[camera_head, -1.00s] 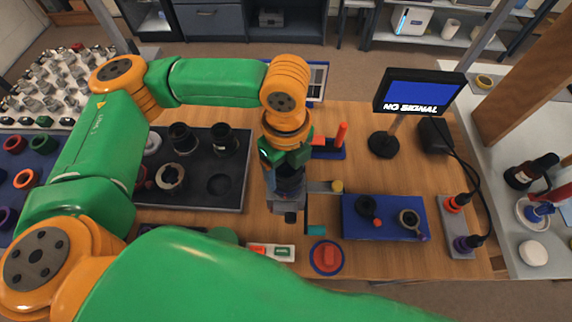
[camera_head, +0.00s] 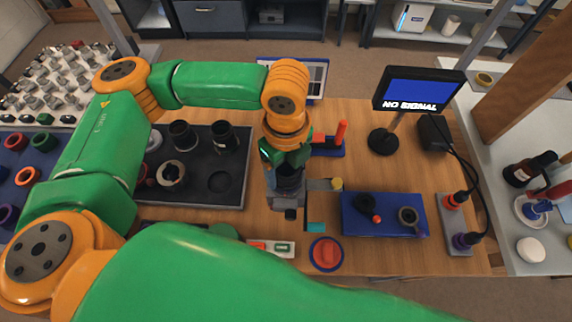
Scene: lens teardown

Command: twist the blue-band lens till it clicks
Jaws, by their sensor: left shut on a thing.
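My left gripper (camera_head: 287,200) points down over the middle of the wooden table, beside a grey arm with a yellow knob (camera_head: 336,184). It is shut on a dark thing that its own jaws and wrist mostly hide. I cannot make out a blue band on it, so I cannot tell whether it is the blue-band lens. Several dark lens barrels stand in the dark tray (camera_head: 234,193) to the left, and none shows a clear blue band. My right gripper is not in view.
A blue mat (camera_head: 349,223) with dark ring parts lies to the right. A red round piece (camera_head: 326,254) and a small marked box (camera_head: 270,247) lie near the front edge. A monitor (camera_head: 419,90) reading NO SIGNAL stands behind. A large green arm link fills the foreground.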

